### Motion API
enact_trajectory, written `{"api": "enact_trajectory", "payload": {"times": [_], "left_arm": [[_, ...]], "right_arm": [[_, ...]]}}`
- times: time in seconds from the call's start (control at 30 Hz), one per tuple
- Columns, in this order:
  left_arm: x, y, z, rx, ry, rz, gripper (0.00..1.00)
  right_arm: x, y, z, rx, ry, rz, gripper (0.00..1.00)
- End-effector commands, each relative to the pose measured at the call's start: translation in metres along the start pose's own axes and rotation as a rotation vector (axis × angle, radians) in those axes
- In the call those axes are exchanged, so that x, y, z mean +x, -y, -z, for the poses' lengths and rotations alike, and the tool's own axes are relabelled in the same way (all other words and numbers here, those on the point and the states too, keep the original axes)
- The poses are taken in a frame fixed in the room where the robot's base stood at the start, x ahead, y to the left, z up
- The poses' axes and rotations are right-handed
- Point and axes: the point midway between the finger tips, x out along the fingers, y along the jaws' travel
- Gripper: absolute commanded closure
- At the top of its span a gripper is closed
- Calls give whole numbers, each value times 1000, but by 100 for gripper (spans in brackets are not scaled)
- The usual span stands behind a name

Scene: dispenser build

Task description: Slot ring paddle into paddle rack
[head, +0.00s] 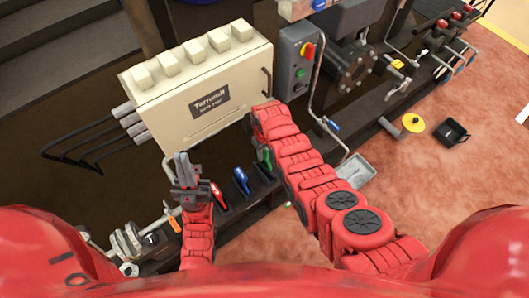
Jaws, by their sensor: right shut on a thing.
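My right arm bends over the rack, and its gripper (259,143) is mostly hidden by its own red wrist. It is shut at a green paddle (265,158), whose ring, if it has one, I cannot make out. A blue paddle (241,180) and a red paddle (217,194) stand to its left in a row of dark holders (228,207), which looks like the paddle rack. My left gripper (183,166) points up left of the red paddle, apart from it. Its grey fingers lie close together, and nothing shows between them.
A cream box (205,90) with knobs stands behind the paddles. A grey control panel (297,62) is to its right. Metal discs (128,241) and an orange piece (175,224) are at lower left. A grey tray (356,170) lies on the floor.

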Motion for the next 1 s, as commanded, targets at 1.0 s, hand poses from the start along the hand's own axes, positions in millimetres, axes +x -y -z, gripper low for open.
{"api": "enact_trajectory", "payload": {"times": [1.0], "left_arm": [[-23, -1, -4, 0, 0, 0, 100]], "right_arm": [[28, 0, 0, 0, 0, 0, 100]]}}
